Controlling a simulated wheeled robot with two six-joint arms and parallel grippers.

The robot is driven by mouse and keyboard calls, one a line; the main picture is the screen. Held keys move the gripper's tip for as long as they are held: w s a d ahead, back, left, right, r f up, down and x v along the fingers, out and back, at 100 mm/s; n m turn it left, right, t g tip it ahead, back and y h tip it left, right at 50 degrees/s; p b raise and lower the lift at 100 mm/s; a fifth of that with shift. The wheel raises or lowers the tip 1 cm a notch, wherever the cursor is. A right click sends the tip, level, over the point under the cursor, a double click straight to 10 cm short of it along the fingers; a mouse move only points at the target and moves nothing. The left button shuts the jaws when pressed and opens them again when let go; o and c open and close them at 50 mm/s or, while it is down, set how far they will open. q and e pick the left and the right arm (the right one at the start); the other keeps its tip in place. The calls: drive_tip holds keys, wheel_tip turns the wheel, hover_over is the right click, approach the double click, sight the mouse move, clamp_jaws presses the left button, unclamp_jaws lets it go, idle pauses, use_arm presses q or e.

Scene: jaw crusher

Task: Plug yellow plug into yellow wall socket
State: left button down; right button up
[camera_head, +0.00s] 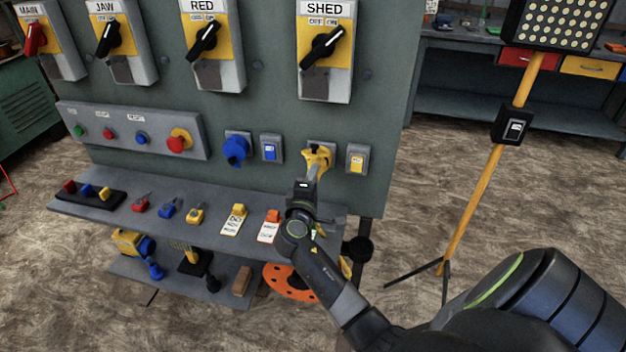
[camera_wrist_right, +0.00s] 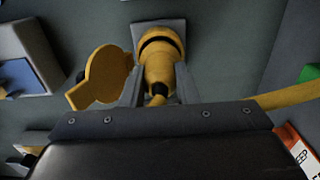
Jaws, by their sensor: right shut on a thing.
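The yellow plug (camera_head: 318,157) is in the jaws of my right gripper (camera_head: 313,172) at the panel face in the head view. In the right wrist view the plug (camera_wrist_right: 160,62) lies between the two fingers of my right gripper (camera_wrist_right: 160,85), its front end up against a grey square socket plate (camera_wrist_right: 173,30). A round yellow flap (camera_wrist_right: 105,73) is open beside the plug. How deep the plug sits in the yellow wall socket (camera_head: 326,146) is hidden by the plug and gripper. My left gripper is in neither view.
A shelf (camera_head: 110,204) below holds padlocks and tags. A yellow lamp stand (camera_head: 470,190) stands to the right.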

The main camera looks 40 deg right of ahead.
drive_tip(key=shift+w+d, duration=0.35)
drive_tip(key=shift+d, duration=0.05)
drive_tip(key=o, duration=1.1)
drive_tip(key=v, duration=0.9)
idle(0.6)
idle(0.4)
